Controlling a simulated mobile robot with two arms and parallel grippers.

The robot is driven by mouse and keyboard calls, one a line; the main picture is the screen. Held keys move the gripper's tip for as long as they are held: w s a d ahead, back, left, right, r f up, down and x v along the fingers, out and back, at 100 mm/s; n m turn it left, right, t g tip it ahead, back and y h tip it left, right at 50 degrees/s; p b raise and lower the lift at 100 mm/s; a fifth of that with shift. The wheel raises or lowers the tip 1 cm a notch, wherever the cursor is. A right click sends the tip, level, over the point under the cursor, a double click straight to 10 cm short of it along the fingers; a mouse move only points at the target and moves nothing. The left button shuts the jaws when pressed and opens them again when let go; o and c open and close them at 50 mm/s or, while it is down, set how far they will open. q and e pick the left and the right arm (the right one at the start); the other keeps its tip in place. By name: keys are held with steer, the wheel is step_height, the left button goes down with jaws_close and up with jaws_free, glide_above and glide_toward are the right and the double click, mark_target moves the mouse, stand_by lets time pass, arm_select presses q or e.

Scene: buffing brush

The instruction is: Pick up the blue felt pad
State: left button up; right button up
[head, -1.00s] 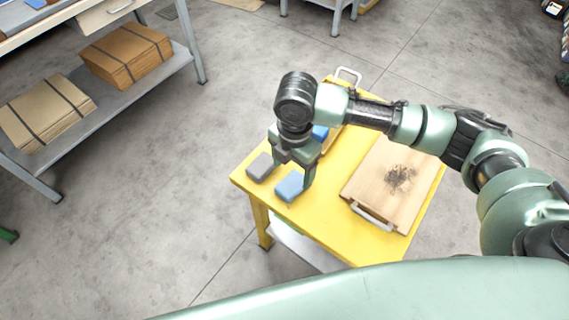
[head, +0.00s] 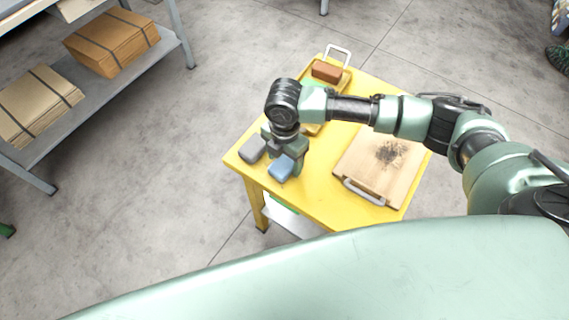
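A light blue pad (head: 281,168) lies near the front left edge of the yellow table (head: 320,200). A grey pad (head: 252,150) lies to its left. My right gripper (head: 284,154) points down at the blue pad. Its fingers look spread apart, one towards the grey pad and one at the blue pad's right side. The gripper hides the far part of the blue pad, and I cannot tell whether the fingers touch it. My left gripper is out of view.
A wooden board (head: 375,168) with metal handles and a dark smudge lies on the right of the table. A yellow tray (head: 346,84) with a brown block (head: 326,71) stands at the back, partly behind my arm. A shelf with cardboard stacks (head: 112,42) stands at the left.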

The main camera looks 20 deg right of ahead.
mark_target(285, 163)
steer(key=c, duration=1.1)
step_height(285, 163, up, 20)
steer(key=shift+r, duration=0.1)
